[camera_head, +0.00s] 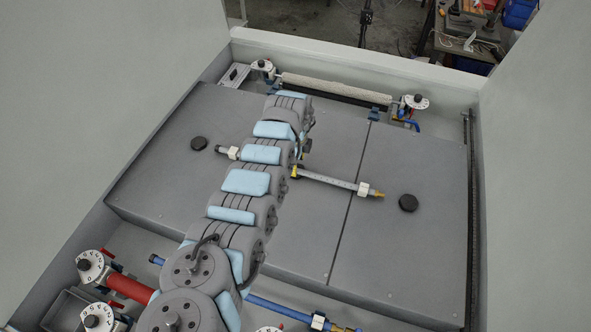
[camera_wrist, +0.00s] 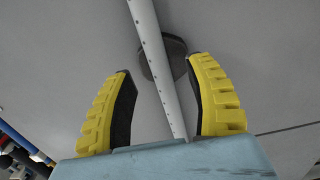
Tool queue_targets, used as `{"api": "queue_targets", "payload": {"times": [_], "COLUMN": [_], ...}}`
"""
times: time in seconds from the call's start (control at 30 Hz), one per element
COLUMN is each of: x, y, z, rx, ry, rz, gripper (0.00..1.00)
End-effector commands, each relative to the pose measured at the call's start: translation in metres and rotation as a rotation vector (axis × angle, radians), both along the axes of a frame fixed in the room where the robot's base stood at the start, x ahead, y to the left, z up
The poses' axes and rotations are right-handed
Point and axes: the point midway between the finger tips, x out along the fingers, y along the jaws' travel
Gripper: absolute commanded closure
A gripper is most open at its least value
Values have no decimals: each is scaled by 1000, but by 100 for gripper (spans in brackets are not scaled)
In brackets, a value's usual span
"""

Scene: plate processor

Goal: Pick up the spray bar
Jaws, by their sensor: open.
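The spray bar (camera_head: 330,180) is a thin grey bar with white fittings and a brass-coloured tip at its right end. It lies across the grey panels, and my arm hides part of its length in the head view. In the wrist view the bar (camera_wrist: 162,85), with a row of small holes, runs between the two yellow fingers of my gripper (camera_wrist: 161,66). The fingers are open, with a gap on each side of the bar. In the head view my gripper (camera_head: 297,171) is over the bar's middle, mostly hidden by my arm.
The grey panel (camera_head: 400,250) has black knobs (camera_head: 408,203) and (camera_head: 198,143). A pale roller (camera_head: 335,90) spans the back. High walls stand at both sides. A dark rounded shape (camera_wrist: 176,50) shows behind the bar.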

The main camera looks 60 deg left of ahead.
Motion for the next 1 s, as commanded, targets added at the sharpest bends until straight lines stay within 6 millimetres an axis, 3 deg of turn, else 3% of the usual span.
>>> {"api": "queue_targets", "payload": {"times": [0.3,0.7,0.9,1.0], "x": [-1,-1,-1,-1], "y": [-1,-1,-1,-1], "z": [-31,-36,-36,-36], "rx": [-1,1,1,1], "ry": [2,0,0,1], "rz": [-2,-1,0,0], "gripper": [46,46,100,100]}}
